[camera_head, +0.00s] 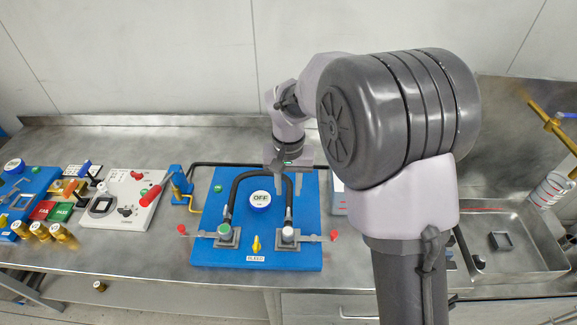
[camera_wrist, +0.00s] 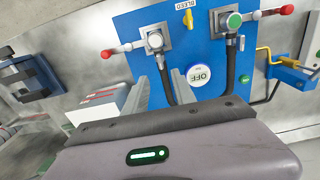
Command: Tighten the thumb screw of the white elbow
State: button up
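The white-capped elbow (camera_head: 288,233) sits on a grey square mount at the right front of the blue board (camera_head: 212,250). A black hose rises from it. In the wrist view the white elbow (camera_wrist: 155,41) is at upper middle. A lever with a red knob (camera_head: 334,235) extends beside it. I cannot clearly make out its thumb screw. My gripper (camera_head: 288,170) is above the back part of the board, behind the white elbow and apart from it. Its two fingers (camera_wrist: 160,88) are spread, with nothing visible held between them.
A green-capped elbow (camera_head: 225,229) with its own red-knobbed lever stands to the left. A round OFF button (camera_head: 260,199) and yellow BLEED valve (camera_head: 256,244) lie between the elbows. Black hoses arch over the board. A sink (camera_head: 540,255) is at right, a grey-white panel (camera_head: 128,180) at left.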

notch_tip(320, 180, up, 7)
jog(key=p, duration=0.1)
dwell(0.3)
jog(key=s+d+r+m+t+y+b, duration=0.1)
jog(key=s+d+r+b, duration=0.15)
jog(key=s, duration=0.25)
jog(key=s+d+r+m+t+b, duration=0.1)
jog(key=s+d+b, duration=0.3)
jog(key=s+d+f+m+t+b, duration=0.1)
jog(key=s+d+f+t+b, duration=0.1)
jog(key=s, duration=0.5)
jog(key=s+d+f+t+y+b, duration=0.1)
jog(key=s+b, duration=0.2)
jog(key=s, duration=0.4)
jog(key=shift+d+f+m+t, duration=0.35)
jog(key=shift+f+m+t, duration=0.05)
